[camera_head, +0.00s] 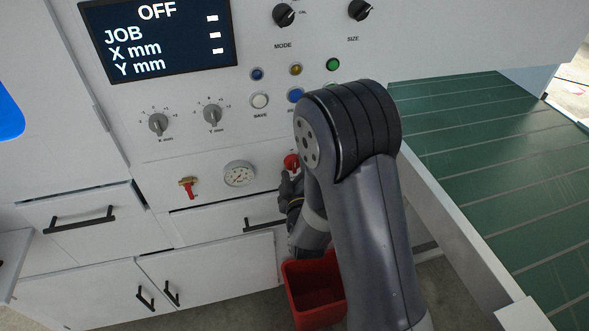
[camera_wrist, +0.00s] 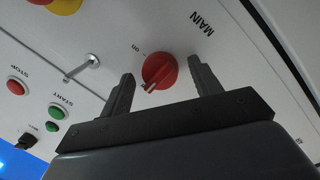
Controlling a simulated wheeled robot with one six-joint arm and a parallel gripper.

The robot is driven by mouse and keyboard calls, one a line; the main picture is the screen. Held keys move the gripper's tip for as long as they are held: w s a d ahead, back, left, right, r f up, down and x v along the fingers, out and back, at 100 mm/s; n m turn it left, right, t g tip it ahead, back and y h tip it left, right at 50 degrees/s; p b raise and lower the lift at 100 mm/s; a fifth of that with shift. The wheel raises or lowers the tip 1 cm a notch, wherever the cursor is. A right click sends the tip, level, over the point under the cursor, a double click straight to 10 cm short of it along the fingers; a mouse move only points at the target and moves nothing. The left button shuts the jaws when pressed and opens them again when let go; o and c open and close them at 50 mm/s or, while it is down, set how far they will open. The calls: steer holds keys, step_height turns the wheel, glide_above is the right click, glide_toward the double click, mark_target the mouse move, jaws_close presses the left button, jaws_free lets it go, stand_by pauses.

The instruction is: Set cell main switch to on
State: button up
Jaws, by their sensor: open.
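The main switch is a red round knob (camera_wrist: 160,69) on a pale panel, with "MAIN" printed beside it and an "on" label with a tick near its rim. A pale pointer mark on the knob faces down-left in the wrist view, away from the "on" tick. My gripper (camera_wrist: 161,80) is open, with one finger on each side of the knob. I cannot tell whether either finger touches it. In the head view the red knob (camera_head: 291,160) shows just above my gripper (camera_head: 287,184), partly hidden by my arm. The display (camera_head: 158,38) reads "OFF".
A gauge (camera_head: 239,174) and a red-handled valve (camera_head: 188,187) sit left of the knob. Selector dials and push buttons are above. A red bin (camera_head: 313,292) stands below my gripper. A green conveyor (camera_head: 500,150) lies to the right. A metal lever (camera_wrist: 81,67) is near the knob.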

steer(key=c, duration=0.9)
steer(key=shift+c, duration=0.2)
steer(key=shift+f+b, duration=0.1)
steer(key=shift+b, duration=0.25)
steer(key=m+b, duration=0.3)
steer(key=b, duration=0.1)
steer(key=shift+f+m+g, duration=0.1)
steer(key=shift+m+g, duration=0.2)
steer(key=shift+m, duration=0.1)
steer(key=m+b, duration=0.5)
steer(key=shift+g+b, duration=0.3)
steer(key=shift+b, duration=0.1)
steer(key=m+b, duration=0.3)
steer(key=b, duration=0.1)
steer(key=m+y+b, duration=0.1)
steer(key=m+b, duration=0.2)
steer(key=b, duration=0.1)
steer(key=shift+d+g+y, duration=0.1)
steer(key=shift+g+y, duration=0.2)
steer(key=shift+g, duration=0.1)
steer(key=b, duration=0.1)
steer(key=m+b, duration=0.1)
steer(key=b, duration=0.1)
steer(key=shift+r+m, duration=0.3)
steer(key=shift+r, duration=0.1)
